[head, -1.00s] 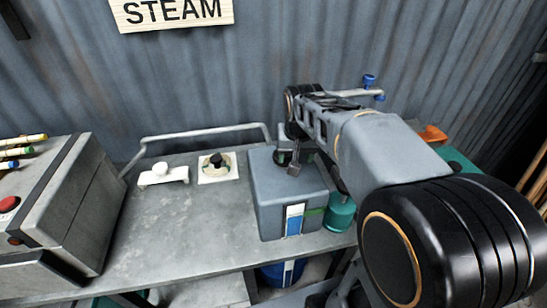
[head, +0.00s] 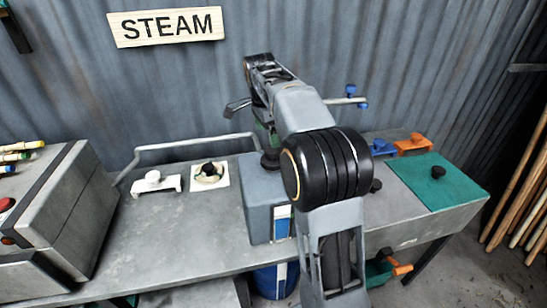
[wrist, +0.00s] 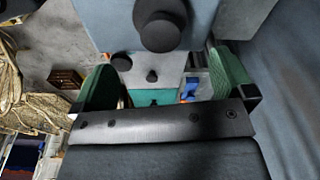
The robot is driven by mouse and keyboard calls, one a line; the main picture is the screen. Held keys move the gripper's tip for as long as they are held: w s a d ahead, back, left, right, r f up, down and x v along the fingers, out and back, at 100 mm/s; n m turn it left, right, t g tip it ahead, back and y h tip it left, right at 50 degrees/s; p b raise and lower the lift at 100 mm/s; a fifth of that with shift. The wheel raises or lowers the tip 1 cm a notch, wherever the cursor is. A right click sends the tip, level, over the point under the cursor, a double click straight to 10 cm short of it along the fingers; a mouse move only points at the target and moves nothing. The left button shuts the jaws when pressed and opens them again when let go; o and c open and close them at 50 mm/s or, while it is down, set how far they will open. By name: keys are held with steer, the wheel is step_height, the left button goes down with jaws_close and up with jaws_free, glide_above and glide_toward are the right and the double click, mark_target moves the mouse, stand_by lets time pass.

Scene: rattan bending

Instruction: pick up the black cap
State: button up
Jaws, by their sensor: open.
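Several black cap-like pieces show, and I cannot tell which one the task means. One stands on the blue-grey box (head: 262,205), a black knob-shaped cap (head: 270,161); a large round black piece (wrist: 160,24) on a blue-grey surface shows in the wrist view. Another black cap (head: 438,172) sits on the green mat (head: 455,190) at the right. A third black piece (head: 208,168) is on the white plate at left. My gripper (wrist: 163,72) is open and empty, its green fingers wide apart. In the head view it is raised above the box, partly hidden by my arm.
A grey machine with a red button (head: 6,204) stands at the left. A white bracket (head: 154,182) and a bent metal rail (head: 190,143) are on the table. Blue and orange clamps (head: 412,145) stand behind the mat. The left-middle tabletop is clear.

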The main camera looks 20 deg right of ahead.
mark_target(273, 154)
steer(key=shift+d+f+p, duration=0.2)
steer(key=shift+f, duration=1.35)
steer(key=shift+d+f+p, duration=0.2)
steer(key=shift+d+f, duration=0.05)
steer(key=shift+f, duration=1.35)
steer(key=shift+d+f+p, duration=0.2)
steer(key=shift+f, duration=1.35)
steer(key=c, duration=0.9)
steer(key=shift+r, duration=0.15)
